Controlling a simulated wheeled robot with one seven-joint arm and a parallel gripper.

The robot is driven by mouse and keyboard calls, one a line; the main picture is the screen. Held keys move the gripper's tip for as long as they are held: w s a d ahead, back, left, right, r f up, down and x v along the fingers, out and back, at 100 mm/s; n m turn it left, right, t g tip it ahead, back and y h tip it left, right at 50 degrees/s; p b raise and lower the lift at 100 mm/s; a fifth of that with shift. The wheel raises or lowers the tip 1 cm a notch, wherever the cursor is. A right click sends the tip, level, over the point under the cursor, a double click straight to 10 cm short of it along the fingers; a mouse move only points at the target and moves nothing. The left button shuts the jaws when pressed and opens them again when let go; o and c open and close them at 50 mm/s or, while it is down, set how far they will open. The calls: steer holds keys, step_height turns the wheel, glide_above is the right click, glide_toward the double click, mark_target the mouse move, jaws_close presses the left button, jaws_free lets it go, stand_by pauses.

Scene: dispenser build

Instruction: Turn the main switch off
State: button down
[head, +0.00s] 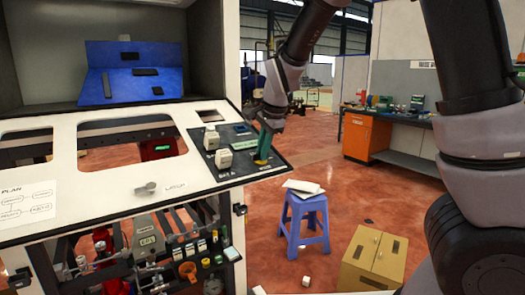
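A dark control panel (238,158) sits at the right end of the machine's white sloping front. It carries two pale raised switches (223,158), a small green display or label (243,143) and a small yellow part (260,161) near its right edge. I cannot read which one is the main switch. My gripper (265,145) points down over the right side of the panel, just above the yellow part. Its fingers are small, dark and partly hidden, so I cannot tell whether they touch anything or how far they are open.
A blue tray (135,60) with dark parts stands above the white front. Right of the machine are a blue stool (304,222) with papers, a cardboard box (373,260) and an orange cabinet (365,138) under a workbench. Open red floor lies between them.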

steer(key=shift+n, duration=0.3)
steer(key=n, duration=0.3)
steer(key=shift+n, duration=0.3)
steer(key=n, duration=1.3)
steer(key=shift+n, duration=0.3)
stand_by(0.3)
steer(key=c, duration=0.9)
jaws_free()
steer(key=shift+r, duration=0.1)
